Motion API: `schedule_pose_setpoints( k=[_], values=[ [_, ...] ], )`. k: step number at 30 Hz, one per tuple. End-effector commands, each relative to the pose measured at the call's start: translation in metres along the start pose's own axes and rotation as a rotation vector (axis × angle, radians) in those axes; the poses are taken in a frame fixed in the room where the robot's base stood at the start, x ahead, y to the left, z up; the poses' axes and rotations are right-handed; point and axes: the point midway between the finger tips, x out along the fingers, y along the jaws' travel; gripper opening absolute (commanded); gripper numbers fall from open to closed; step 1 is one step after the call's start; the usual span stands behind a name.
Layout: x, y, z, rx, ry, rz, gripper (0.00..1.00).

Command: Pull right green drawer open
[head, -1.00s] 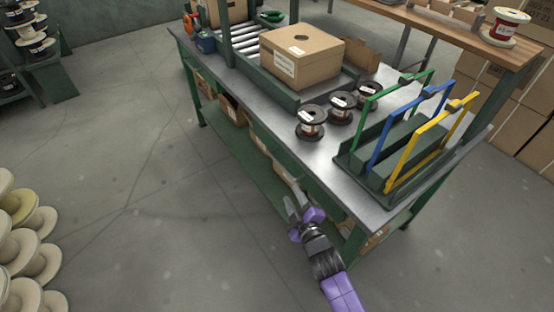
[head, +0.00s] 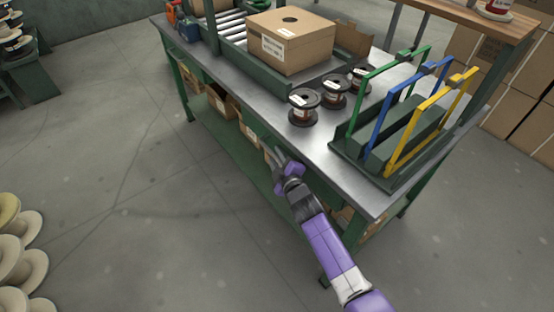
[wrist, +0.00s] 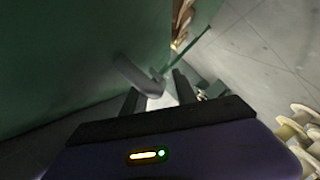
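A plain green panel, the drawer front (wrist: 70,60), fills the left of the wrist view. A grey bar handle (wrist: 138,78) stands out from it. My gripper (wrist: 158,88) is open, its two dark fingers apart, with the handle's end at the gap between them. I cannot tell whether a finger touches the handle. In the head view my gripper (head: 280,162) is beside the front side of the workbench (head: 335,185), just below the top's edge. There my gripper and arm hide much of the drawer area, and I see no gap showing an open drawer.
Black spools (head: 304,107), a cardboard box (head: 290,40) and a rack with green, blue and yellow frames (head: 345,150) stand on the bench. Cardboard boxes sit on its green lower shelf (head: 235,155). The floor (head: 150,220) in front is clear. Pale spools (head: 25,265) are at the far left.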

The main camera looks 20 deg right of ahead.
Motion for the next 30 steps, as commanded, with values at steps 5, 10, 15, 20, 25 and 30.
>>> schedule_pose_setpoints(
  k=[5,10,15,20,25,30],
  values=[
    [0.0003,0.0004,-0.0001,0.000,0.000,0.000,0.34],
    [0.0002,0.0004,-0.0001,0.001,0.000,0.000,0.11],
    [0.0001,0.0003,0.0000,0.001,0.000,0.000,0.00],
    [0.0001,0.0002,0.0000,0.001,0.000,0.000,0.00],
    [0.0000,0.0001,0.0001,0.001,0.000,0.000,0.00],
    [0.0000,0.0000,0.0002,0.001,0.000,0.000,0.00]
  ],
)
